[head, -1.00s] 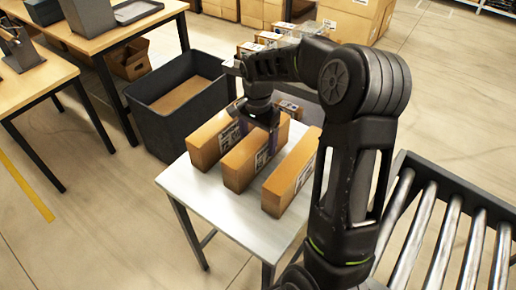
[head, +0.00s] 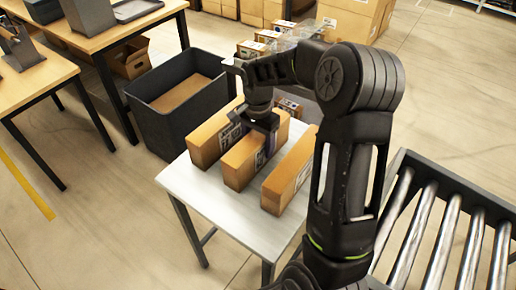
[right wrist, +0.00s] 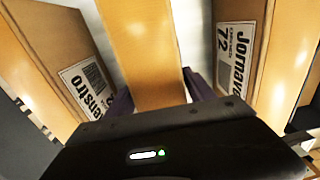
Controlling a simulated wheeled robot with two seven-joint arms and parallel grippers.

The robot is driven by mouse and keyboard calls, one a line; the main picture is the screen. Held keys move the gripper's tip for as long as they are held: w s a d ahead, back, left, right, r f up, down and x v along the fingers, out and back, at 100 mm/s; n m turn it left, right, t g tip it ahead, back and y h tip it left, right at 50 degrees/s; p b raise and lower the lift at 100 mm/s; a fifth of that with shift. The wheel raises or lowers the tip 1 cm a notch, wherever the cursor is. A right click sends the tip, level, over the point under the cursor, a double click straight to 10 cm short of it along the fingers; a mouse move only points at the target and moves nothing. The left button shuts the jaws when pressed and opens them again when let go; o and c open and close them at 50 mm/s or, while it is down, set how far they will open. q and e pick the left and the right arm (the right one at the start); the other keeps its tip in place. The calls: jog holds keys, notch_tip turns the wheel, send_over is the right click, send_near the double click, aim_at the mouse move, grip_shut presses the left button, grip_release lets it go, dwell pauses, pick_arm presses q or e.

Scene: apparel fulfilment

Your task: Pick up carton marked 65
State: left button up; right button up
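Three brown cartons stand side by side on a small white table (head: 213,205). My right gripper (head: 264,140) is low over the middle carton (head: 240,168), with its fingers down on either side. In the right wrist view the gripper (right wrist: 158,100) straddles this carton (right wrist: 148,50); its fingers look open, close to the sides. The middle carton's number cannot be read. The left carton (head: 207,145) and right carton (head: 285,182) stand apart from it. In the wrist view, one outer carton (right wrist: 262,50) reads "Jornava 72"; the other label ends in "enstro". My left gripper is out of view.
A dark open bin (head: 178,125) stands behind the table at left. A roller conveyor (head: 445,235) lies at right. Smaller cartons (head: 250,50) sit beyond my arm. Wooden tables (head: 120,30) stand at upper left.

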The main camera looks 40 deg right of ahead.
grip_shut()
dwell(0.5)
jog(key=shift+r, duration=0.15)
notch_tip(320, 180, up, 10)
jog(key=shift+f+b, duration=0.1)
jog(key=shift+b, duration=0.4)
dwell(0.6)
